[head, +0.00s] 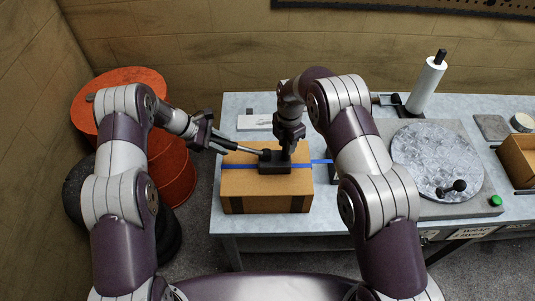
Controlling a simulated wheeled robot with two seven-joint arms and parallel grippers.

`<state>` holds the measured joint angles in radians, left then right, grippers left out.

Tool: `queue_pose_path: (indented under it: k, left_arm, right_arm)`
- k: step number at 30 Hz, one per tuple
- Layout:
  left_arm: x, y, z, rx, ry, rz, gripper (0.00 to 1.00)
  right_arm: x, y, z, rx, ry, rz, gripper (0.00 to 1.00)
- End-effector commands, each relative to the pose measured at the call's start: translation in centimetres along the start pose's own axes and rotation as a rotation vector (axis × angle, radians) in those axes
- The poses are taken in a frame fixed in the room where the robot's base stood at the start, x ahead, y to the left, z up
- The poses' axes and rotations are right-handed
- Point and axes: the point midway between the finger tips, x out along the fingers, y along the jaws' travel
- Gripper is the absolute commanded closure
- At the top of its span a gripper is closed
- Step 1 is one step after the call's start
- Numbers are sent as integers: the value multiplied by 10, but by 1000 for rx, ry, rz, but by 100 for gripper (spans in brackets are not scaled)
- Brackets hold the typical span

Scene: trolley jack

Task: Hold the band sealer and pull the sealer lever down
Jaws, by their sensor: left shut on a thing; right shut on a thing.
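The dark band sealer (272,167) sits on top of a cardboard box (265,202), over a blue strap (234,165) that runs across the box. The sealer lever (250,150), a thin metallic rod, slants from the sealer up and to the left, close to level. My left gripper (226,146) is shut on the lever's outer end, left of the sealer. My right gripper (287,151) points down and is shut on the sealer at its upper right side. My fingers hide part of the sealer and the lever's grip.
The box stands on a grey workbench (222,215) near its front left edge. A round turntable (437,160) and a white film roll (427,86) are to the right. An orange drum (175,172) and dark tyres stand left of the bench.

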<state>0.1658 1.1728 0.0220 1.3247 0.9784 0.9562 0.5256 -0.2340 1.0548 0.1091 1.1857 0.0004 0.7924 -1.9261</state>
Motion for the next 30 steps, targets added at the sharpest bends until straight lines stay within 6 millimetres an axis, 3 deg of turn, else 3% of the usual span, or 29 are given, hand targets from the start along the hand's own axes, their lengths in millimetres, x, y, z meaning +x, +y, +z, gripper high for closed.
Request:
queue_pose_path:
  k: [9, 19, 20, 21, 30]
  left_arm:
    - [-11, 7, 39, 26, 264, -52, 100]
    - [-12, 8, 41, 23, 295, -54, 100]
    - [-12, 8, 41, 23, 295, -54, 61]
    - [-12, 8, 41, 23, 295, -54, 48]
    - [-13, 8, 42, 24, 294, -53, 45]
  right_arm:
    - [3, -2, -1, -1, 2, -5, 100]
    - [2, -2, -1, -1, 2, -5, 100]
    - [2, -1, -1, -1, 2, -5, 100]
    - [2, -1, -1, -1, 2, -5, 100]
    - [2, -1, -1, -1, 1, -4, 100]
